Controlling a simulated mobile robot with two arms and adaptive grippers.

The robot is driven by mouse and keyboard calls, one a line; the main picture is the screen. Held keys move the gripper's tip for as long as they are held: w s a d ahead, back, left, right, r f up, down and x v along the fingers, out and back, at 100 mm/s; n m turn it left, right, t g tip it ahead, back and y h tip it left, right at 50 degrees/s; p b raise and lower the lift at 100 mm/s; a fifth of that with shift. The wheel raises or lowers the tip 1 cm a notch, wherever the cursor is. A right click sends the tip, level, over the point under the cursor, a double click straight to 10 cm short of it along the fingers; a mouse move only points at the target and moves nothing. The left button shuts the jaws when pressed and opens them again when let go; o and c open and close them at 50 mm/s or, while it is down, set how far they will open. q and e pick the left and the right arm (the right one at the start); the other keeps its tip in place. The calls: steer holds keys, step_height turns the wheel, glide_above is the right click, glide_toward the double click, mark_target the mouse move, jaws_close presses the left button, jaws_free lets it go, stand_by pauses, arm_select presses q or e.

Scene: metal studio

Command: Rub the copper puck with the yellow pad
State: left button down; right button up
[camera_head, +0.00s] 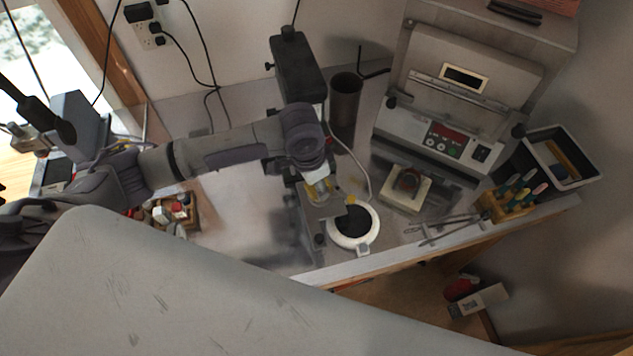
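My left arm reaches in from the left across the bench. Its gripper (320,180) points down beside the white round dish, above a grey metal stand (325,208). Something yellow (319,191) shows at the fingers; it may be the yellow pad or part of the gripper, and I cannot tell whether it is held. A small yellow spot (351,200) also shows at the dish's rim. A reddish-brown round thing (407,183), possibly the copper puck, sits on a cream square block (402,201) to the right of the gripper, apart from it. My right gripper is not in view.
The white dish (365,240) with a dark centre stands near the bench's front edge. A grey machine with a control panel (448,142) stands behind the block. Tools in a wooden rack (515,208) and a black bin (585,178) are at right. A dark cylinder (345,105) stands behind.

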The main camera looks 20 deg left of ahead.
arm_select(q)
steer(key=shift+s+d, duration=0.45)
steer(key=shift+d, duration=0.05)
steer(key=shift+w+a, duration=0.6)
steer(key=shift+a, duration=0.1)
steer(key=shift+s+d, duration=0.6)
steer(key=shift+d, duration=0.1)
steer(key=shift+w+a, duration=0.65)
steer(key=shift+a, duration=0.1)
steer(key=shift+r, duration=0.1)
steer(key=shift+d+r, duration=0.1)
steer(key=shift+r, duration=4.2)
steer(key=shift+w+r, duration=0.2)
